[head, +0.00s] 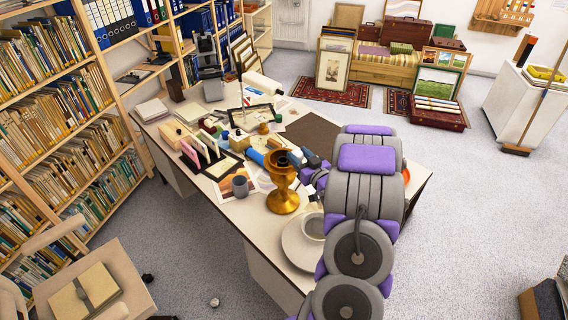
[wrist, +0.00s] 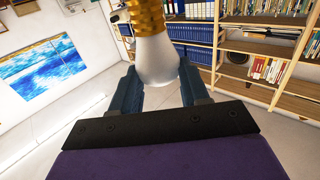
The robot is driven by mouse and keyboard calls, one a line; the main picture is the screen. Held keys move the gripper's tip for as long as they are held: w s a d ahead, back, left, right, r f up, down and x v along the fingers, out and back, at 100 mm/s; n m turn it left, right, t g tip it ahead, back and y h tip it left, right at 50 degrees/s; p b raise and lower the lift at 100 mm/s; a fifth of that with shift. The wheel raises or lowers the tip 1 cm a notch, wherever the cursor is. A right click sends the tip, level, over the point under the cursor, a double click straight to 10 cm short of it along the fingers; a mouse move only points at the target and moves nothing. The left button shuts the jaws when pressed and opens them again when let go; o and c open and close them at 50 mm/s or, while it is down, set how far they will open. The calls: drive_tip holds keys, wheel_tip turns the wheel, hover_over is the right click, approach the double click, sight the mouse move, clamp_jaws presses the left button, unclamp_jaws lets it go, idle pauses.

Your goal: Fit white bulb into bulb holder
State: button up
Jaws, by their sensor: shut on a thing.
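The white bulb (wrist: 157,62), with its gold screw base (wrist: 146,16), is between the two fingers of my gripper (wrist: 157,82) in the wrist view. My gripper is shut on the bulb's glass part, and the base points away from the palm. In the head view the gold bulb holder (head: 283,196) stands upright on the desk, with a dark opening at its top. My gripper (head: 306,163) is just right of the holder's top, close to it. I cannot clearly make out the bulb in the head view, nor whether it touches the holder.
The desk (head: 230,207) is crowded. Bookshelves (head: 60,110) line the left wall.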

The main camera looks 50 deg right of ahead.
sight(300, 159)
drive_tip(key=v, duration=0.4)
drive_tip(key=shift+s+a+f, duration=0.15)
drive_tip(key=shift+a+f, duration=0.15)
drive_tip(key=f+b+x, duration=0.1)
drive_tip(key=f+x, duration=0.1)
drive_tip(key=x, duration=1.2)
drive_tip(key=shift+w+h, duration=0.3)
drive_tip(key=shift+w, duration=0.15)
drive_tip(key=f, duration=0.1)
drive_tip(key=d+f, duration=0.1)
drive_tip(key=f, duration=0.1)
drive_tip(key=shift+s+d+f+b, duration=0.2)
drive_tip(key=shift+d+f+b, duration=0.1)
drive_tip(key=shift+f, duration=0.05)
drive_tip(key=shift+c, duration=1.3)
drive_tip(key=shift+d+f, duration=0.1)
drive_tip(key=shift+d, duration=0.2)
clamp_jaws()
drive_tip(key=o, duration=1)
unclamp_jaws()
drive_tip(key=shift+w+a, duration=0.1)
drive_tip(key=shift+w, duration=0.05)
drive_tip(key=o, duration=0.3)
drive_tip(key=shift+a+r, duration=0.3)
drive_tip(key=shift+a, duration=0.1)
